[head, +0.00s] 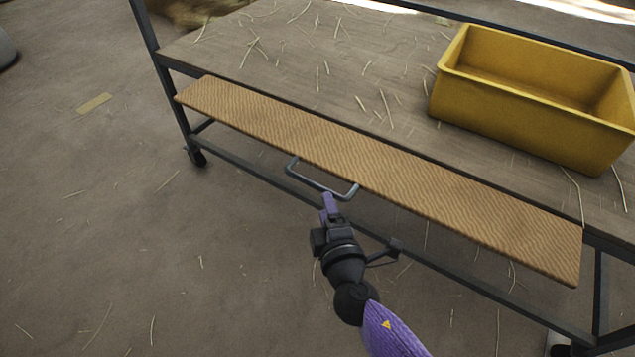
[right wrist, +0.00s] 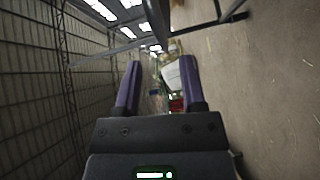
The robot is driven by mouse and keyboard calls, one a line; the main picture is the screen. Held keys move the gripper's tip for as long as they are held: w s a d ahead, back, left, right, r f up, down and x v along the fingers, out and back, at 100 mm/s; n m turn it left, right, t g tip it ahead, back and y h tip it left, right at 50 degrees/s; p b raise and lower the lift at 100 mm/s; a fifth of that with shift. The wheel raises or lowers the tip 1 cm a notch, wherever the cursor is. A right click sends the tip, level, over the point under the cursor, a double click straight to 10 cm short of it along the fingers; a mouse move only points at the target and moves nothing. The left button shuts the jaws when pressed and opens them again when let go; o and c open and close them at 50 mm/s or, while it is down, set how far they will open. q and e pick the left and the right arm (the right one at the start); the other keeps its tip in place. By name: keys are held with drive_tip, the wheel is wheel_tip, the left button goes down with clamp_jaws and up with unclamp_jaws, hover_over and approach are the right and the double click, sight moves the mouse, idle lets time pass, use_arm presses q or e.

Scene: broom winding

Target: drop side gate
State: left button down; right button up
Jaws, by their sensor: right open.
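The side gate (head: 370,166) is a long tan board with wavy grain along the near side of the cart. It lies nearly flat, its outer edge sticking out from the cart bed. A grey U-shaped handle (head: 318,187) hangs from the gate's outer edge. My right gripper (head: 328,202) has its purple fingers at the handle's bar, close to its right half; I cannot tell whether they touch. In the right wrist view my right gripper (right wrist: 160,66) shows two purple fingers spread apart, with nothing clearly held between them. My left gripper is not in view.
The cart bed (head: 290,60) is strewn with straw, and a yellow bin (head: 530,95) stands on its right part. The dark lower rail (head: 255,178) and a caster (head: 196,157) are below the gate. The floor (head: 90,230) to the left is open.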

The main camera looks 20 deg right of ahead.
sight(319, 186)
drive_tip(key=w, duration=0.4)
drive_tip(key=w+f+b, duration=0.1)
drive_tip(key=w, duration=0.1)
drive_tip(key=shift+d, duration=0.35)
drive_tip(key=shift+w, duration=0.25)
clamp_jaws()
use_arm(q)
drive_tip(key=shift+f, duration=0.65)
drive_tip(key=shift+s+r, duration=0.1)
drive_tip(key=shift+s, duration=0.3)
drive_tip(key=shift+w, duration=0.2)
